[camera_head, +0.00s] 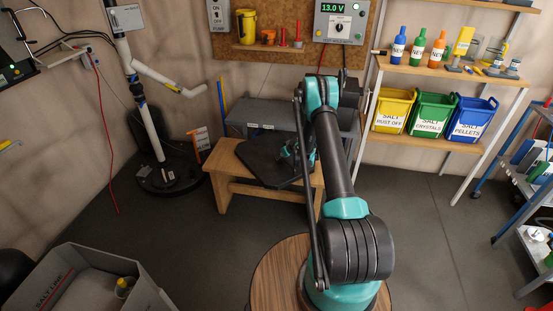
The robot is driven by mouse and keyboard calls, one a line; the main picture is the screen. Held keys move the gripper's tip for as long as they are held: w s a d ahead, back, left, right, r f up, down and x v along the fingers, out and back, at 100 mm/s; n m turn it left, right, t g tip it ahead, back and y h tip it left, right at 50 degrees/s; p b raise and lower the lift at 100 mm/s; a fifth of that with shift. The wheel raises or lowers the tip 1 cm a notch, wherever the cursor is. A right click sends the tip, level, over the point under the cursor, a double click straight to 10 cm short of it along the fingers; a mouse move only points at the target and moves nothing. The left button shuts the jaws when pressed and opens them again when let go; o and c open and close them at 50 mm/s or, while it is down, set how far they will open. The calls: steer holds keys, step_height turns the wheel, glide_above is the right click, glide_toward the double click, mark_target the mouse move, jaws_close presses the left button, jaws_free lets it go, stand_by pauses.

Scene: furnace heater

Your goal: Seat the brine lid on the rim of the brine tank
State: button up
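A dark flat plate that looks like the brine lid (256,164) lies over the top of a wooden bench, tilted slightly in the picture. My gripper (290,154) is low at the lid's right side, close to or touching it. The gripper is small and dark and partly hidden by my arm, so its fingers and any hold on the lid are unclear. A grey box-like body (240,114) stands right behind the bench; it may be the brine tank, but I cannot tell for sure. My arm hides its right part.
The wooden bench (227,162) stands before the grey body. A round black sump-like base (165,183) with a white pipe is at left. A grey carton (88,268) is at lower left. Shelves with salt bins (434,114) and a cart (535,205) are at right. Floor between is clear.

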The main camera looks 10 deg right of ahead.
steer(key=shift+o, duration=1.4)
